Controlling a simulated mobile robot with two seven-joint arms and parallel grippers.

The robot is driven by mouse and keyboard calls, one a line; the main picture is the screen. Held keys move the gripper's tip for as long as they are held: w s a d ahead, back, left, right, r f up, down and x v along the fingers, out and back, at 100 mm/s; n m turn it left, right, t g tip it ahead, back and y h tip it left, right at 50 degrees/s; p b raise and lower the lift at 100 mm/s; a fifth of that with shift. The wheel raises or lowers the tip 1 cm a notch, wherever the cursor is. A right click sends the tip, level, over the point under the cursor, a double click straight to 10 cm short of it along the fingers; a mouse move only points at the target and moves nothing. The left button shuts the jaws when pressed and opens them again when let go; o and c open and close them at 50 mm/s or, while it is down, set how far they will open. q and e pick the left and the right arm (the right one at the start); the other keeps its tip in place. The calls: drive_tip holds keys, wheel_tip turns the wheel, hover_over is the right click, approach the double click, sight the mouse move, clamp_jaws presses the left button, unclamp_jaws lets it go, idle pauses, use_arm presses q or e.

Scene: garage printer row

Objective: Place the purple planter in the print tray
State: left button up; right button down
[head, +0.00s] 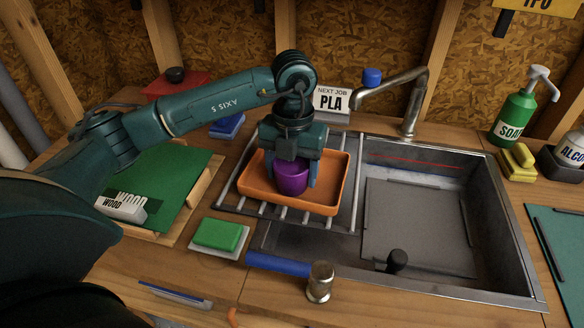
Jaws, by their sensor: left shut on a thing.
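The purple planter (292,180) is a small cup shape, upright, between the fingers of my left gripper (292,178). My left gripper points down and is shut on it. The orange tray (334,186) lies under and around the planter in the head view, on a metal rack across the left part of the sink. I cannot tell whether the planter touches the tray floor. The gripper hides the planter's top and part of the tray's back. My right gripper is not in view.
The sink basin (480,225) is right of the tray, with a tap (412,110) behind it. A green block (218,234) lies at front left. A green soap bottle (513,118) stands at the back right.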

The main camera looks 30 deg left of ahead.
use_arm(q)
drive_tip(key=shift+f, duration=0.15)
drive_tip(key=o, duration=1)
wheel_tip(320, 180, up, 12)
drive_tip(key=shift+w+r, duration=0.2)
drive_tip(key=shift+w, duration=0.15)
drive_tip(key=shift+s, duration=0.1)
